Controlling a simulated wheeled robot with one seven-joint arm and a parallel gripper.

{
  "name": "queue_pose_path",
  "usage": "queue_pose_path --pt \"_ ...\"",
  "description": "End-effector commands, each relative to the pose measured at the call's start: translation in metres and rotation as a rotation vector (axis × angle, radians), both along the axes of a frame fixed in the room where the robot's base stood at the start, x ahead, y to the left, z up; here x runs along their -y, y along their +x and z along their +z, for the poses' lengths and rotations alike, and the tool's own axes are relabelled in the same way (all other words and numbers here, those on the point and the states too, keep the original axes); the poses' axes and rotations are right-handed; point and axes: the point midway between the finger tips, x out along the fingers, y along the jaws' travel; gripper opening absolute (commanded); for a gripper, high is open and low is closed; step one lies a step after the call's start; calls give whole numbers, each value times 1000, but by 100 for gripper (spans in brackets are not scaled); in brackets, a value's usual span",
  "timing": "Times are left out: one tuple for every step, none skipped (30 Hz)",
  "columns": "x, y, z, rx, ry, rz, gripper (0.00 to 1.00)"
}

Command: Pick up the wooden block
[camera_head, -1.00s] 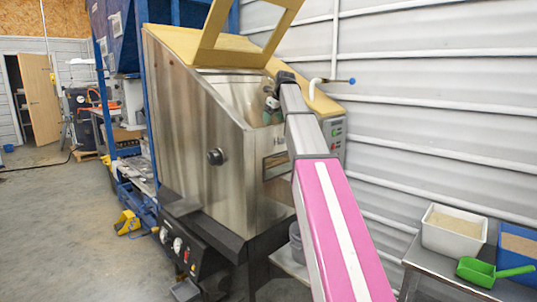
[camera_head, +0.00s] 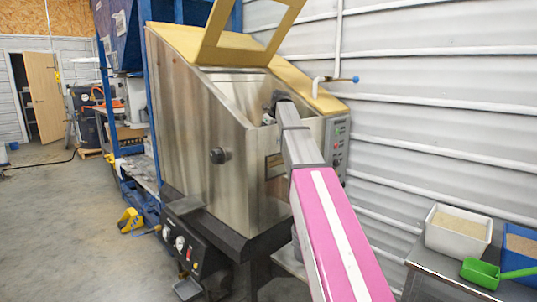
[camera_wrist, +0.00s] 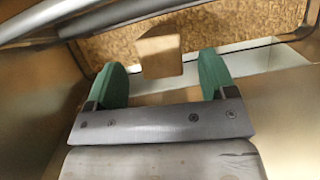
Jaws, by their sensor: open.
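The wooden block (camera_wrist: 159,53) is a small tan piece inside the hopper, seen in the wrist view just beyond and between my fingertips. It sits over brown granular substrate (camera_wrist: 215,27). My gripper (camera_wrist: 161,72) has green fingers spread apart, with nothing between them that I can see held. I cannot tell whether the block touches a finger. In the head view, my arm reaches into the open top of the steel hopper (camera_head: 200,140), and the hopper wall hides the gripper and the block.
The hopper's yellow lid frame (camera_head: 215,35) stands raised above the opening. Steel walls and a grey bar (camera_wrist: 125,14) are close around my gripper. At right, a white bin (camera_head: 457,240) and a green scoop (camera_head: 480,272) stand on a metal table.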

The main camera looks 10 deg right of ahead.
Motion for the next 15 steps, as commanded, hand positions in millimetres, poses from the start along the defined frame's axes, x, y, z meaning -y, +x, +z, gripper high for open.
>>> queue_pose_path --pt "-2 3 -8 -2 0 0 78" --pt "-2 4 -12 -2 0 0 78" --pt "-3 5 -16 -1 -1 0 78" --pt "-4 6 -18 0 0 0 78" --pt "-4 7 -19 0 0 0 78" --pt "-4 7 -20 0 0 0 78" --pt "-4 7 -20 0 0 0 78" --pt "-4 7 -20 0 -1 0 78" --pt "-4 7 -20 1 0 0 78" --pt "-4 7 -20 1 0 0 78" --pt "-4 7 -20 0 0 0 78" --pt "-4 7 -20 0 0 0 71" --pt "-4 7 -20 0 0 0 61" --pt "-4 7 -20 0 0 0 52" --pt "-4 7 -20 0 0 0 39"
